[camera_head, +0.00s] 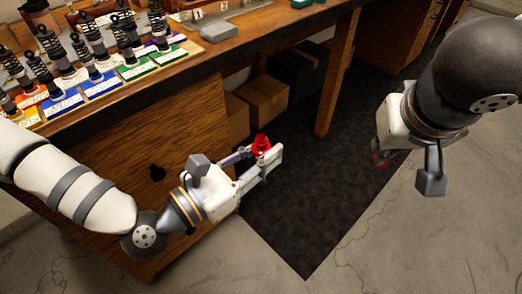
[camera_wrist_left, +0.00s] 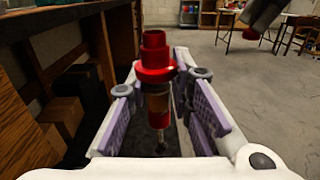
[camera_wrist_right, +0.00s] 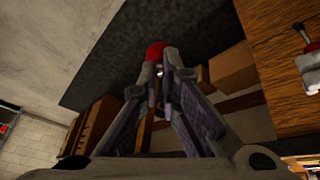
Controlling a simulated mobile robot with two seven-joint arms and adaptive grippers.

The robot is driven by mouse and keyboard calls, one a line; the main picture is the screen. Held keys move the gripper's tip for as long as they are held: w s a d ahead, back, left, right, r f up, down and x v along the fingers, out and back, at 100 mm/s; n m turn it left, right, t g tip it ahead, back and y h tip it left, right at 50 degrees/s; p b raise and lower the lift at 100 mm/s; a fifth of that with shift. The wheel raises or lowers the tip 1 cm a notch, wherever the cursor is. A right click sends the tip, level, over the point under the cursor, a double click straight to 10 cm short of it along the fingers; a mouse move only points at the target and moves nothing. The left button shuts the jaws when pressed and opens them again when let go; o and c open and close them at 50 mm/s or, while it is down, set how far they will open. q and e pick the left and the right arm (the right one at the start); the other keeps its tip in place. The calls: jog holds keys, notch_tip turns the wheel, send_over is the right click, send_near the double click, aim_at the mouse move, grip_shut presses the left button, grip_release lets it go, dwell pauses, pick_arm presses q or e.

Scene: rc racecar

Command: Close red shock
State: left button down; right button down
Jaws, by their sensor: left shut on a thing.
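The red shock body (camera_wrist_left: 157,70) is held upright between the fingers of my left gripper (camera_head: 260,168), with its red top above the fingers. In the left wrist view it has a stepped red collar, an amber-coloured cylinder and a thin rod below. The red top also shows in the head view (camera_head: 261,145). My right gripper (camera_wrist_right: 166,75) is apart from it, at the right of the head view. A red part (camera_wrist_right: 155,51) with a pale metallic bit sits at its fingertips, and its fingers look closed on it. Most of this part is hidden by the fingers.
A wooden workbench (camera_head: 190,68) stands at the left, with several black shocks on coloured cards (camera_head: 101,87). Cardboard boxes (camera_head: 262,98) are under it. A dark mat (camera_head: 305,215) covers the floor. The space between my grippers is clear.

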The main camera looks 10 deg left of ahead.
jog(key=w+a+r+n+y, duration=0.2)
jog(key=a+r+n, duration=0.25)
jog(key=a, duration=0.55)
notch_tip(320, 180, up, 5)
jog(key=n+g+y, duration=0.2)
jog(key=n, duration=0.3)
send_over(262, 138)
jog(key=shift+w+a+r+m, duration=0.1)
jog(key=shift+r+m, duration=0.1)
jog(key=shift+m, duration=0.05)
jog(key=shift+f, duration=0.1)
jog(key=shift+f, duration=1.9)
jog(key=shift+f, duration=0.85)
jog(key=shift+f, duration=0.55)
